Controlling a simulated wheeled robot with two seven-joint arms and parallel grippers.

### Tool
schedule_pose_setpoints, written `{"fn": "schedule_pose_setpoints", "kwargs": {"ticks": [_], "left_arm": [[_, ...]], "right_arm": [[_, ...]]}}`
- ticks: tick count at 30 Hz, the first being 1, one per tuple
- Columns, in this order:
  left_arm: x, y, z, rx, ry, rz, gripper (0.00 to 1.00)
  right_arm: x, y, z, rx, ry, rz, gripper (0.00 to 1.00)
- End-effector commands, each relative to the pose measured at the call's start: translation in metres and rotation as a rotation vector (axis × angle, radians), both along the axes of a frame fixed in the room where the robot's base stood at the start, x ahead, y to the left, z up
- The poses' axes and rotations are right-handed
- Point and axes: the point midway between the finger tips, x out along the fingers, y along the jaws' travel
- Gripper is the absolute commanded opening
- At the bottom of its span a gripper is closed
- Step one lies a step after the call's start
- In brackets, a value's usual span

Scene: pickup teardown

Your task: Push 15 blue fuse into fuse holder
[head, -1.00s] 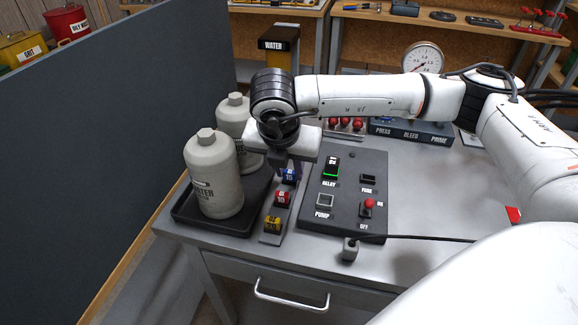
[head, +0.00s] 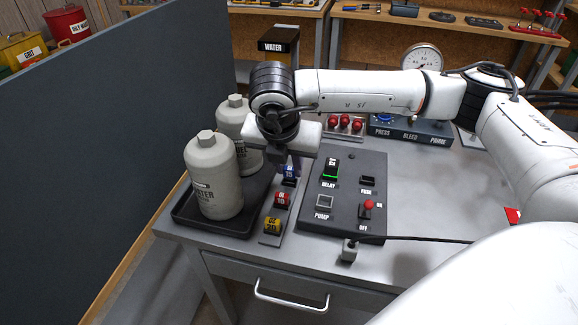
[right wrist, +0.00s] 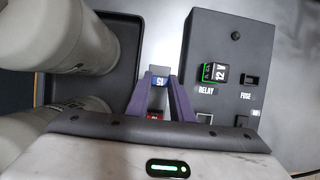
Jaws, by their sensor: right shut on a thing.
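The blue 15 fuse (head: 289,171) is between the fingertips of my right gripper (head: 291,167), just above the far end of the fuse strip (head: 269,238). In the right wrist view the purple fingers are shut on the blue fuse (right wrist: 159,77), and its 15 label shows. The fuse holder (head: 367,181) is a dark, empty-looking slot marked FUSE on the black panel (head: 341,222), to the right of the gripper. The holder also shows in the right wrist view (right wrist: 249,80). My left gripper is not in view.
A red fuse (head: 282,199) and a yellow fuse (head: 272,225) sit on the strip. Grey bottles (head: 214,178) stand in a black tray (head: 180,213) at left. The panel carries a green-lit relay (head: 330,169) and a red-tipped switch (head: 367,206).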

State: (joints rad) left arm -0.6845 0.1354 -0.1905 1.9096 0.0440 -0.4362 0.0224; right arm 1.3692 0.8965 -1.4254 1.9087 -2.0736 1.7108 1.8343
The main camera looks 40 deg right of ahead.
Motion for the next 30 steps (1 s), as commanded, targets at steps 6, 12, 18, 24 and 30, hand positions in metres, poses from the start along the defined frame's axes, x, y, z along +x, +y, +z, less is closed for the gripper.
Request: {"fn": "schedule_pose_setpoints", "kwargs": {"ticks": [6, 12, 18, 24, 30], "left_arm": [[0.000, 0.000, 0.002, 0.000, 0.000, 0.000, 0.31], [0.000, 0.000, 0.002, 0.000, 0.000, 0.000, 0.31], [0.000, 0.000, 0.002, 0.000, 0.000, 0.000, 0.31], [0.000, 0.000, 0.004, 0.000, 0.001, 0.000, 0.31], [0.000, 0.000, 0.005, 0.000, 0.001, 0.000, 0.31]], "right_arm": [[0.000, 0.000, 0.007, 0.001, -0.001, 0.000, 0.00], [0.000, 0.000, 0.007, 0.000, 0.000, 0.001, 0.00], [0.000, 0.000, 0.009, 0.001, -0.001, 0.000, 0.00], [0.000, 0.000, 0.022, 0.002, -0.002, 0.001, 0.00], [0.001, 0.001, 0.038, 0.002, -0.002, 0.001, 0.00]]}}
